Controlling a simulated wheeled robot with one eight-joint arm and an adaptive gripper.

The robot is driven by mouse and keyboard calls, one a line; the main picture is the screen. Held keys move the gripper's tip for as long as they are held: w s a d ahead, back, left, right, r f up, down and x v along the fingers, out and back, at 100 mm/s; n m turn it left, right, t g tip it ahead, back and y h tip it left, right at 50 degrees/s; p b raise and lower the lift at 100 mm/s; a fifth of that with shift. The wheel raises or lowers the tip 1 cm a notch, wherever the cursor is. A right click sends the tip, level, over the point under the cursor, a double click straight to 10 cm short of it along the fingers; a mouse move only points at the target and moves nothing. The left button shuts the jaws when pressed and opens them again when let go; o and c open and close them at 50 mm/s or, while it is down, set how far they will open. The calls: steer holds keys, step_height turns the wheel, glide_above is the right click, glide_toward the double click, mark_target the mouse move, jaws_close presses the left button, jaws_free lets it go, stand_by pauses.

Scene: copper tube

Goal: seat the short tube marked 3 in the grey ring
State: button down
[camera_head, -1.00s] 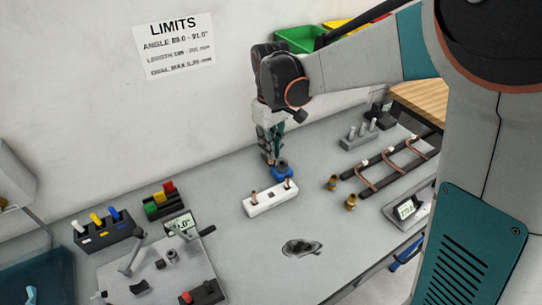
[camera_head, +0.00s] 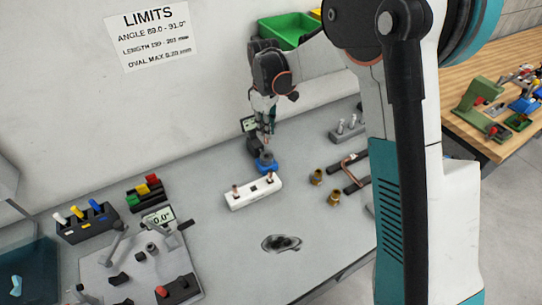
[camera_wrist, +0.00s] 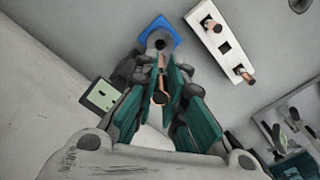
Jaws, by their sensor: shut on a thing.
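My gripper (camera_head: 267,137) is shut on a short copper tube (camera_wrist: 161,82), which shows between the fingers in the wrist view. No mark on it is readable. The grey ring (camera_wrist: 159,41) sits on a blue base (camera_wrist: 152,27), just beyond the fingertips in the wrist view. In the head view the blue base (camera_head: 268,168) stands below my gripper, and the tube appears above the ring. Whether the tube's end touches the ring cannot be told.
A small display (camera_head: 249,124) with a dark body stands behind the blue base. Two brass fittings (camera_head: 317,177) (camera_head: 334,199) stand to the right. A dark rack with bent copper tube (camera_head: 350,170) lies beyond them. The table in front of the white block is mostly clear.

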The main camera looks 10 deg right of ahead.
mark_target(266, 143)
step_height(266, 143, down, 9)
steer(key=shift+f+b, duration=0.15)
steer(key=shift+b, duration=0.5)
steer(key=shift+f, duration=0.2)
steer(key=c, duration=1.7)
jaws_free()
steer(key=shift+r, duration=0.15)
step_height(266, 143, up, 12)
steer(key=shift+r+p, duration=0.1)
steer(key=shift+p, duration=0.75)
